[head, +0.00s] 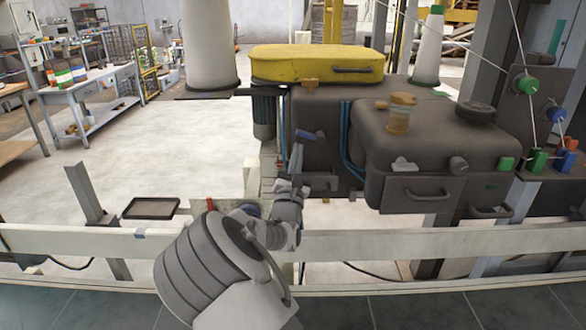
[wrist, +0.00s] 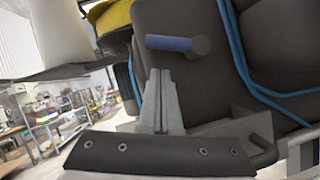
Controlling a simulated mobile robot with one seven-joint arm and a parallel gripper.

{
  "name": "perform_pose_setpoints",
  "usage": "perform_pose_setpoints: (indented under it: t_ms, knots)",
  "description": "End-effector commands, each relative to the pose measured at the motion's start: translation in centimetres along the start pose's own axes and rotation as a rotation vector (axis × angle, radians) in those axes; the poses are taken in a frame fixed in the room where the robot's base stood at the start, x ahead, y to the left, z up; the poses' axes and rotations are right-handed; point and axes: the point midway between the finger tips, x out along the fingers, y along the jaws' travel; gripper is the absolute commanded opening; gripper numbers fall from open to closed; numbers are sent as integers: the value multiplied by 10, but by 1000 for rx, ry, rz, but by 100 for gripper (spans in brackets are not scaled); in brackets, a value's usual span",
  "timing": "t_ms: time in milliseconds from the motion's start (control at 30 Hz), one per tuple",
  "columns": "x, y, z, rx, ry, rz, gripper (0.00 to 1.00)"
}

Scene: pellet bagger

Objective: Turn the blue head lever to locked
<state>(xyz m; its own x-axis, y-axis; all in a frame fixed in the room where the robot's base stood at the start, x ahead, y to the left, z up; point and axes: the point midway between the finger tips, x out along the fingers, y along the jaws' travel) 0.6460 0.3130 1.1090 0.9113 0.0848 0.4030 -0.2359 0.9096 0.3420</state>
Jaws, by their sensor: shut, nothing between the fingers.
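The blue head lever (head: 306,135) is on the front face of the dark machine body, under the yellow lid. In the wrist view the lever (wrist: 168,43) shows a blue handle pointing left from a round grey pivot at its right end. My gripper (head: 297,148) is in front of the machine, just below the lever in the head view. In the wrist view its fingers (wrist: 160,76) are shut together and empty, with their tips just below the blue handle. They appear apart from it. No lock marking is readable.
The yellow lid (head: 315,64) tops the dark machine body (wrist: 200,85). Blue hoses (head: 347,150) run right of the lever. A handled drawer (head: 415,194) is further right. A pale rail (head: 420,243) crosses in front of the machine. Open floor (head: 130,145) lies to the left.

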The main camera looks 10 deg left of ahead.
Motion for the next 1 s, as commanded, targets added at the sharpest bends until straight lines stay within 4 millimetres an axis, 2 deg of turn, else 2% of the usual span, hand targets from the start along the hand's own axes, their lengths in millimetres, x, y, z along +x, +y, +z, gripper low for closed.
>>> perform_pose_setpoints:
  t_ms: [200,1000]
  knots:
    - [3,0,15,0,2,0,0]
    - [5,2,20,63,1,-30,0]
